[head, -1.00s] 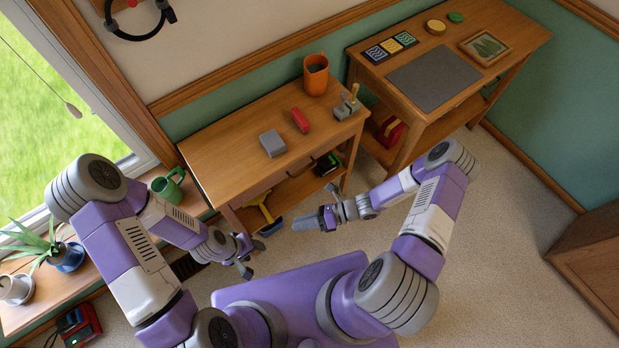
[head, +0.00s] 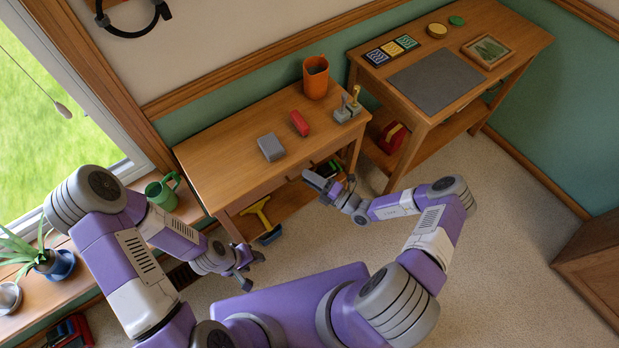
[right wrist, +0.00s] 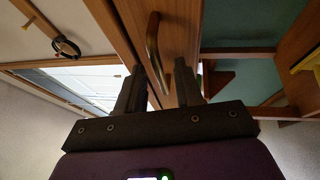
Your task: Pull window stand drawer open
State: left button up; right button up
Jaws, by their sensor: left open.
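The window stand (head: 225,165) is the wooden table nearest the window. Its drawer front (head: 262,189) lies under the tabletop's front edge and looks shut. In the right wrist view, the drawer's curved bronze handle (right wrist: 153,45) stands on the wooden front. My right gripper (head: 328,181) is at the drawer front in the head view. Its two dark fingers (right wrist: 165,82) are apart, with the lower end of the handle between them in the picture; I cannot tell if they touch it. My left gripper (head: 246,271) is open and empty, in front of the stand's left end.
On the stand are a grey block (head: 271,147), a red object (head: 299,123) and an orange mug (head: 316,77). A yellow-handled brush (head: 262,214) is below. A second table (head: 437,86) stands to the right. Carpet (head: 500,230) is clear on the right.

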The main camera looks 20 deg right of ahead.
jog(key=shift+a, duration=0.1)
grip_shut()
dwell(1.4)
